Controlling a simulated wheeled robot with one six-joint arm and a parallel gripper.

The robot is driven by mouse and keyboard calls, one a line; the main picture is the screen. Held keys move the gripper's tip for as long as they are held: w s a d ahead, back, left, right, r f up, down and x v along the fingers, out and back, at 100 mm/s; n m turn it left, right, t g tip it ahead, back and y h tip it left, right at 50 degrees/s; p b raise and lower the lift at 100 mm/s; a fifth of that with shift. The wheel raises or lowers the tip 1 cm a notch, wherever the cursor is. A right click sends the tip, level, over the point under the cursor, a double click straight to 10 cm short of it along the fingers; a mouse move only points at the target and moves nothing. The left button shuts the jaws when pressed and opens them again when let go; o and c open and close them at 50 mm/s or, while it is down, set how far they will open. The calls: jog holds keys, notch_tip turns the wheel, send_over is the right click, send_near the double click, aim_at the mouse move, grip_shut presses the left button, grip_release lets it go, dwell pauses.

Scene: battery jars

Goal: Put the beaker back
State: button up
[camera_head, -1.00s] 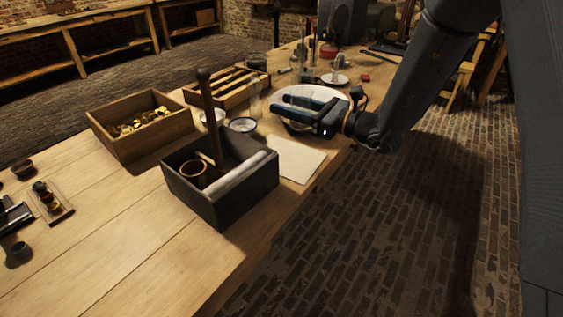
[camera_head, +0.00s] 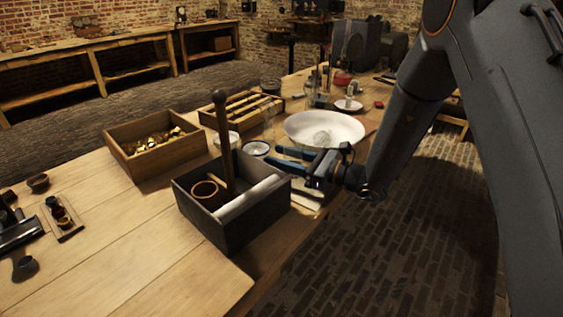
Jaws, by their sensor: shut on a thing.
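My gripper (camera_head: 279,159) is at the right side of the table, just past the back right corner of the dark crate. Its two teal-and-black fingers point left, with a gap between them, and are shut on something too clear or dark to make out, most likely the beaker. A clear glass vessel (camera_head: 322,138) shows in the wide white bowl (camera_head: 352,127) behind the gripper. Another tall clear glass (camera_head: 268,124) stands left of the bowl. A small white-rimmed dish (camera_head: 257,148) lies just left of the fingertips.
Pale paper (camera_head: 306,197) lies under my gripper.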

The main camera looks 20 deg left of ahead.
jog(key=shift+f, duration=0.85)
jog(key=shift+f, duration=0.15)
jog(key=o, duration=1.1)
jog(key=shift+o, duration=0.2)
